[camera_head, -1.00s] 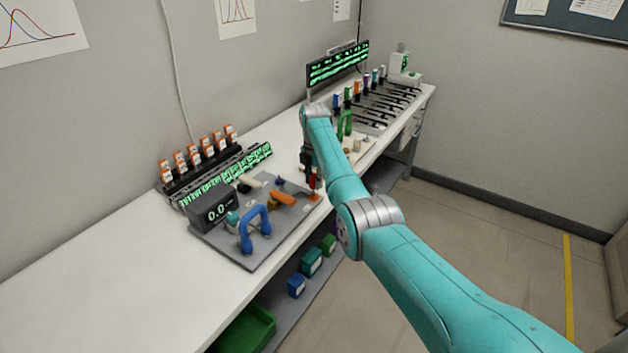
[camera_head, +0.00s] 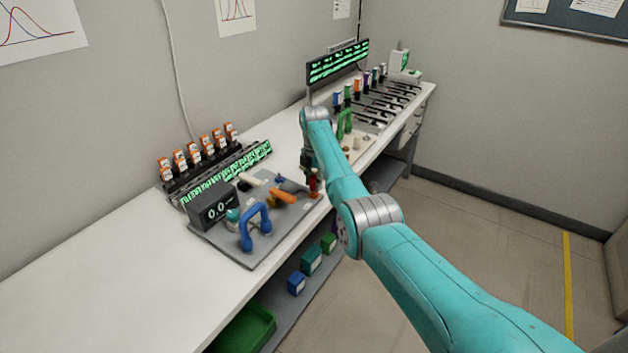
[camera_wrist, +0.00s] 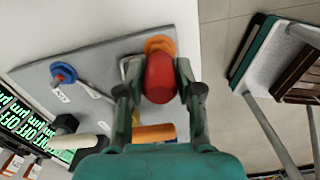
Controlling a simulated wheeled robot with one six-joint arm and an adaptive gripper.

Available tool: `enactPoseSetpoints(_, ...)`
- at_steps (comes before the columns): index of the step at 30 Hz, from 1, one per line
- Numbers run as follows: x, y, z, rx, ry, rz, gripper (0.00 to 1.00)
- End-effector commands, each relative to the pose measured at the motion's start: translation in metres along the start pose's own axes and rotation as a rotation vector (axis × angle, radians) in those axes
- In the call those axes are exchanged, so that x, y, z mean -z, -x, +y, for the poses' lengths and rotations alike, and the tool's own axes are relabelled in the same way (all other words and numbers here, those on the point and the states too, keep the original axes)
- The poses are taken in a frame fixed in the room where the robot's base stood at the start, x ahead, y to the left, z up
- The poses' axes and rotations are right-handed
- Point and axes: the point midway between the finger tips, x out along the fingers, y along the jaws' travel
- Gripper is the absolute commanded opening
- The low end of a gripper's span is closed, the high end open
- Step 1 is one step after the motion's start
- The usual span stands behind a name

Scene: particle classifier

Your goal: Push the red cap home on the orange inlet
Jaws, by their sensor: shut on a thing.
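The red cap (camera_wrist: 160,78) is between the two fingers of my gripper (camera_wrist: 158,90) in the wrist view. The orange inlet (camera_wrist: 159,44) shows just beyond the cap, as a round orange flange at the edge of the grey plate (camera_wrist: 95,62). The cap hides part of the inlet, and I cannot tell whether the two touch or how deep the cap sits. In the head view my gripper (camera_head: 312,180) is shut on the red cap (camera_head: 313,186), right above the orange inlet (camera_head: 314,195) at the plate's right corner.
A rack of orange-capped vials (camera_head: 198,152) stands behind. The white bench (camera_head: 110,265) is clear at the front left.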

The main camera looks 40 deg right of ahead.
Motion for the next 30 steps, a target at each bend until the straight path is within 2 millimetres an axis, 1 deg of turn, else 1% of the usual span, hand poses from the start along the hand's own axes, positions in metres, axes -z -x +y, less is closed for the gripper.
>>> enactPoseSetpoints(28,0.0,-0.021,-0.001,0.002,0.0,0.001,0.06)
enactPoseSetpoints(29,0.0,-0.021,0.0,0.001,0.0,0.001,0.43)
enactPoseSetpoints(30,0.0,-0.02,0.0,0.001,0.0,0.001,0.53)
